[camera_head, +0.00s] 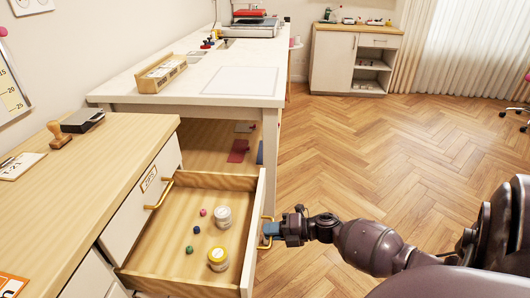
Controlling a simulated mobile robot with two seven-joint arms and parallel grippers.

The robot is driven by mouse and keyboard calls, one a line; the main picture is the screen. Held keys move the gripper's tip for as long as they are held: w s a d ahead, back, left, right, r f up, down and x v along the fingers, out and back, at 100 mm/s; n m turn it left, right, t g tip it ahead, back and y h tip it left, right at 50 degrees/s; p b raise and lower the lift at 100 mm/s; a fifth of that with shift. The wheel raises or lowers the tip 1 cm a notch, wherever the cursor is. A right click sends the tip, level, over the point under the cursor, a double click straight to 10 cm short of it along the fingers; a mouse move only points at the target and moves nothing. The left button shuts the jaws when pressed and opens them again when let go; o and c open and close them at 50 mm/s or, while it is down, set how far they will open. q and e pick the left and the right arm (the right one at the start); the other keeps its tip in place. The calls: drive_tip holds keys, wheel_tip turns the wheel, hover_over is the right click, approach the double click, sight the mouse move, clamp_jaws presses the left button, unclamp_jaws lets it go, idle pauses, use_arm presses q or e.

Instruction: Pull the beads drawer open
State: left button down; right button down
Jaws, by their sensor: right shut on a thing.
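The beads drawer (253,235) stands well open, pulled out from the wooden-topped cabinet on the left. Inside it lie a pink bead (203,212), a blue bead (196,229) and a green bead (189,249), with a white-lidded jar (223,216) and a yellow-topped jar (217,259). My right gripper (271,230) is at the outer side of the drawer front, shut on its brass handle (265,243). The drawer's front face is turned away, so no label shows on it. My left gripper is out of view.
A white worktable (205,92) stands behind. The wooden floor (370,150) to the right is clear.

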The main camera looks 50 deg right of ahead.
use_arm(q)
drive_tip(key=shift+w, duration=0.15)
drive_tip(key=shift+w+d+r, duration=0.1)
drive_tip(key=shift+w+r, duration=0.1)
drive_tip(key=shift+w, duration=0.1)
use_arm(e)
drive_tip(key=c, duration=1.2)
unclamp_jaws()
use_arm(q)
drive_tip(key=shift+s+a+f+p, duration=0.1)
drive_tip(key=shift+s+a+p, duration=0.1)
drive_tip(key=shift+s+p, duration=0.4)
use_arm(e)
drive_tip(key=shift+v, duration=5.4)
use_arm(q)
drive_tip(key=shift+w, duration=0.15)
